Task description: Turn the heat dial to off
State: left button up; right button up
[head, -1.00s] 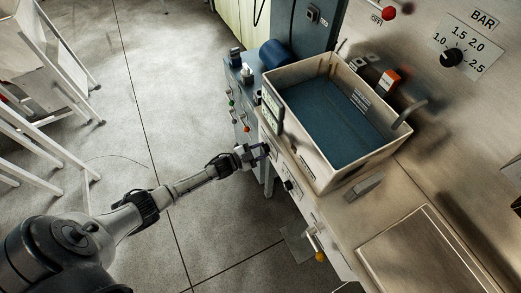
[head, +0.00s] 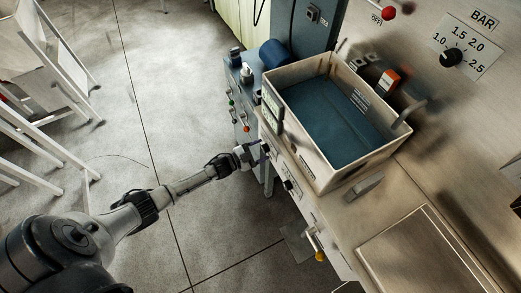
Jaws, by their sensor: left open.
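My left gripper (head: 262,154) is open at the front panel below the tank. Its fingertips are close to a small dark knob (head: 265,146) on that panel, and I cannot tell whether they touch it. A second black knob (head: 288,185) sits lower right on the same panel, clear of the gripper. No heat label is readable, so I cannot tell which knob is the heat dial or how it is set. My right gripper is not in view.
A tank with blue inside and a pale rim (head: 322,183) stands above the panel. A black BAR dial (head: 451,57) and a red-ball lever (head: 389,13) are on the back wall. A yellow-ended lever (head: 319,255) sticks out at the lower front.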

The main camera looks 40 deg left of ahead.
pick_arm(q)
jog(key=p+v, duration=0.1)
jog(key=v, duration=1.2)
jog(key=shift+s+p, duration=0.25)
jog(key=shift+p, duration=0.05)
jog(key=shift+a+f, duration=0.1)
